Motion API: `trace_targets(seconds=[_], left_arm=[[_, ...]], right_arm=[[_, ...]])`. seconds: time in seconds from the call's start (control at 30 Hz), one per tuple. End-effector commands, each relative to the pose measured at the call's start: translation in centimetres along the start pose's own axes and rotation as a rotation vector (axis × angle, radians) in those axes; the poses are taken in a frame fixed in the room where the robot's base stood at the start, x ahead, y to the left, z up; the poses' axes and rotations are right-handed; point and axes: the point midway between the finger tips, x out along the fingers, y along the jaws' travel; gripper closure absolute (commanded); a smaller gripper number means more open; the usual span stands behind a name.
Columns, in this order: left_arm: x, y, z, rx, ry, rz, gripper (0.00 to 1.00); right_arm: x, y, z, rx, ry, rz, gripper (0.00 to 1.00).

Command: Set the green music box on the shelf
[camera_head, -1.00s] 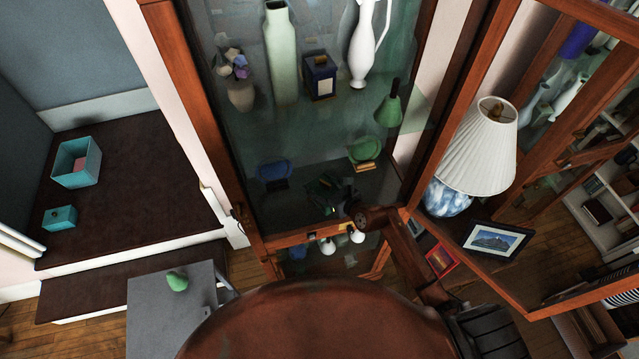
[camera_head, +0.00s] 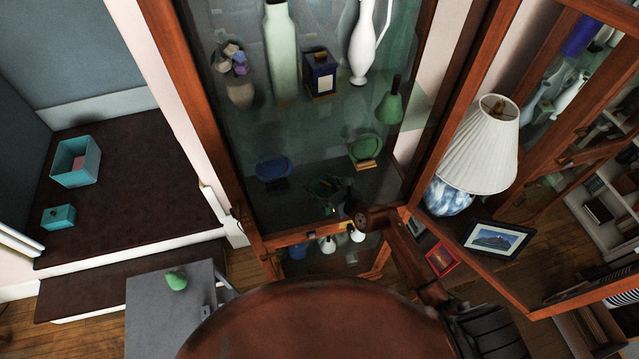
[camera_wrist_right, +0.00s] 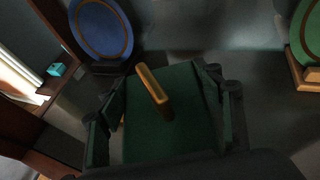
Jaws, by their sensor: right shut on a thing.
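The green music box (camera_wrist_right: 180,125), dark green with a gold bar on it, sits between the fingers of my right gripper (camera_wrist_right: 165,120) in the right wrist view. The gripper is shut on it. In the head view my right gripper (camera_head: 332,200) is inside the open cabinet, low on the dim shelf (camera_head: 310,160), and the music box (camera_head: 322,186) shows only as a small dark green shape there. I cannot tell whether the box touches the shelf. My left gripper is not in view.
On this shelf a blue plate (camera_head: 273,170) and a green plate (camera_head: 365,151) on stands flank the gripper from behind. Vases and a blue box (camera_head: 320,73) stand on the shelf above. The open glass door and a lamp (camera_head: 482,150) are at the right.

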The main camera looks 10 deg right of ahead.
Motion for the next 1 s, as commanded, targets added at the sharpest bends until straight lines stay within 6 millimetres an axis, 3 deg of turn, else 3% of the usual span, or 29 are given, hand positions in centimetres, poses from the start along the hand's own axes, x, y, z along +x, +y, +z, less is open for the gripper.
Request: trace_targets(seconds=[0.13,0.17,0.4,0.77,1.0], left_arm=[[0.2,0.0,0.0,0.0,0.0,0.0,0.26],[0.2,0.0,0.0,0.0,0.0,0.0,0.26],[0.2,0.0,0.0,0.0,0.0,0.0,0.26],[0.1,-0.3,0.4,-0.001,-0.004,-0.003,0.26],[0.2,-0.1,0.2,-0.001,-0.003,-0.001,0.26]], right_arm=[[0.1,0.0,-0.2,0.0,-0.003,0.0,0.83],[0.1,0.0,-0.1,0.0,-0.003,0.0,0.38],[0.1,0.0,-0.1,0.0,-0.002,0.0,0.22],[-0.1,0.0,-0.4,0.0,0.002,0.0,0.19],[-3.5,0.0,-0.4,0.0,0.001,-0.001,0.19]])
